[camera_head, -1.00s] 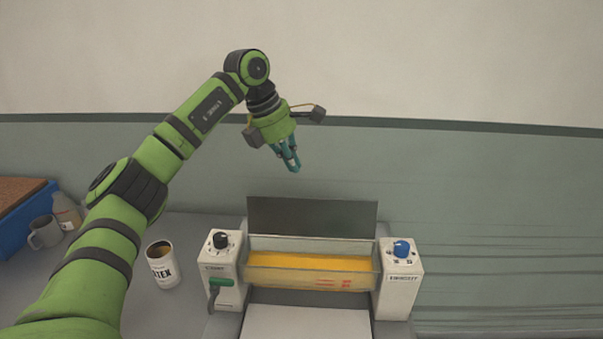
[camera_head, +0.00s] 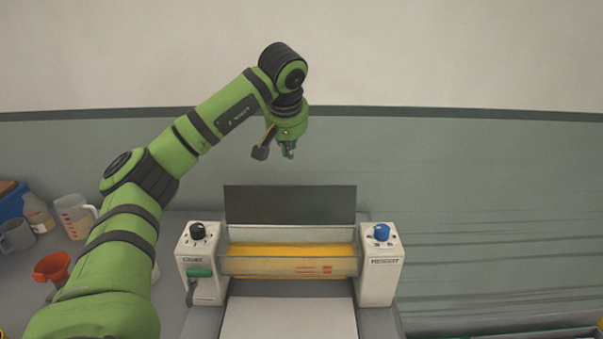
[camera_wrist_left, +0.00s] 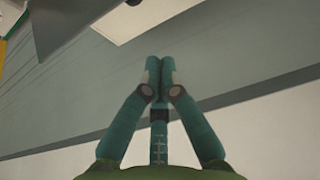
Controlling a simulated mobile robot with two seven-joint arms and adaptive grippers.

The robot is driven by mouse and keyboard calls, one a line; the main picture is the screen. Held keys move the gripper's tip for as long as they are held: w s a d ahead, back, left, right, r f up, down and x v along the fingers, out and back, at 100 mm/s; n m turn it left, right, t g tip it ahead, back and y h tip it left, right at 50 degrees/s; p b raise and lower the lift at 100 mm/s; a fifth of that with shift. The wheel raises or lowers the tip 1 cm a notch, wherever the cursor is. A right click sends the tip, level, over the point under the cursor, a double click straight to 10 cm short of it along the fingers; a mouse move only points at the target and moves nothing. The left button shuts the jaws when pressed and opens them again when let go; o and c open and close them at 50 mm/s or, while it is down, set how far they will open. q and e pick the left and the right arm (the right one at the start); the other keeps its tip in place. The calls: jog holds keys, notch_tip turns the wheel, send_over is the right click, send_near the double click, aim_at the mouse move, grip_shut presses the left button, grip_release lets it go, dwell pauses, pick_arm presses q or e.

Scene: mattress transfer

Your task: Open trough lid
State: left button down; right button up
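The trough (camera_head: 290,267) is a clear-walled box with yellow content, set between two white end housings. A dark flat panel that looks like its lid (camera_head: 290,205) stands raised along the trough's back edge, so the trough top is uncovered. My left gripper (camera_head: 287,153) hangs in the air above and behind the lid, apart from it. In the left wrist view its two teal fingertips (camera_wrist_left: 160,68) meet with nothing seen between them. My right gripper is in neither view.
The left housing has a black knob (camera_head: 198,231) and a green handle (camera_head: 200,272); the right housing has a blue knob (camera_head: 381,232). A red funnel (camera_head: 52,266), a measuring jug (camera_head: 74,216) and a grey mug (camera_head: 16,236) stand at the left. A wall is behind.

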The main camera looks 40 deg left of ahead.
aim_at(290, 203)
pick_arm(q)
jog(key=p+x, duration=0.3)
jog(key=x, duration=0.7)
jog(key=s+d, duration=0.1)
jog(key=s+d+r+p, duration=0.1)
jog(key=s, duration=0.1)
jog(key=shift+s+d, duration=0.1)
jog(key=shift+d, duration=0.2)
